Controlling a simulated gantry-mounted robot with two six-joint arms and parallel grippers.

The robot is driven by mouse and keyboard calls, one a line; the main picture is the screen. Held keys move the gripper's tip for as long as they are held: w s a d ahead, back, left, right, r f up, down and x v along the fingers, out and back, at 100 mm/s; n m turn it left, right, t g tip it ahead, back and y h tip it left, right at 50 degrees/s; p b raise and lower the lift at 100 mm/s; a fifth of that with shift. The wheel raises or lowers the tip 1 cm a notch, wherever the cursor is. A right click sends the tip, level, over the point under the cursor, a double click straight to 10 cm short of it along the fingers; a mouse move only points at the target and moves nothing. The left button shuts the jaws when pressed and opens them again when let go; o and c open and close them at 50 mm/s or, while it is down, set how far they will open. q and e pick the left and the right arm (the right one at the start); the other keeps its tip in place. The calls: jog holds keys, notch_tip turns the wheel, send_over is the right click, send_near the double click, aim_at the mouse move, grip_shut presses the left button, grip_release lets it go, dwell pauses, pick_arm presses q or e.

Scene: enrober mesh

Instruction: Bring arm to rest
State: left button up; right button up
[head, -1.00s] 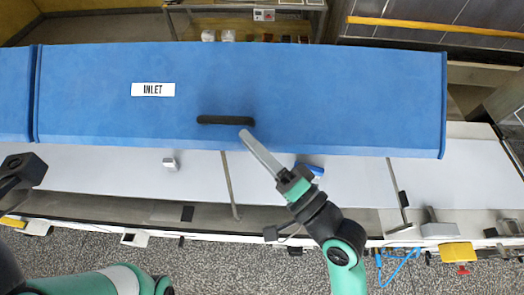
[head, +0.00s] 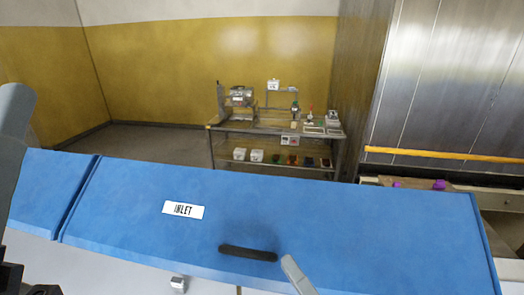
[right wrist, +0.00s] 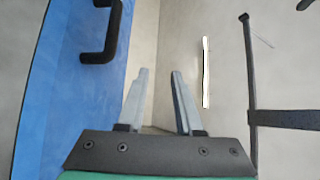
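My right gripper (head: 298,275) shows only by its grey fingertips at the bottom of the head view, just right of the black handle on the blue cover. In the right wrist view my right gripper (right wrist: 160,85) has its two grey fingers apart with nothing between them. The black handle (right wrist: 100,42) is to the left of the fingers there, clear of them. A grey part of my left arm or gripper (head: 12,130) stands at the left edge of the head view. Whether the left gripper is open or shut does not show.
The blue cover (head: 330,222) with an INLET label (head: 183,210) spans the front. Its handle (head: 248,253) is near the front edge. Behind stand a metal bench (head: 275,128) with several items, a yellow wall (head: 170,70) and steel panels (head: 450,80). Purple objects (head: 438,185) lie at right.

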jog(key=s+d+r+n+t+h, duration=0.2)
jog(key=d+r+n+t+h, duration=0.15)
jog(key=r, duration=0.55)
jog(key=s+d+r+n+t+h, duration=0.25)
jog(key=d+r+h, duration=0.2)
jog(key=r, duration=0.35)
jog(key=s+d+r+n+t+h, duration=0.1)
jog(key=d+r+n+t+h, duration=0.15)
jog(key=d+r, duration=0.45)
notch_tip(320, 180, up, 18)
jog(key=a+p, duration=0.2)
jog(key=p, duration=1.4)
jog(key=shift+a+f+t, duration=0.15)
jog(key=shift+a+t, duration=0.05)
jog(key=shift+t, duration=0.25)
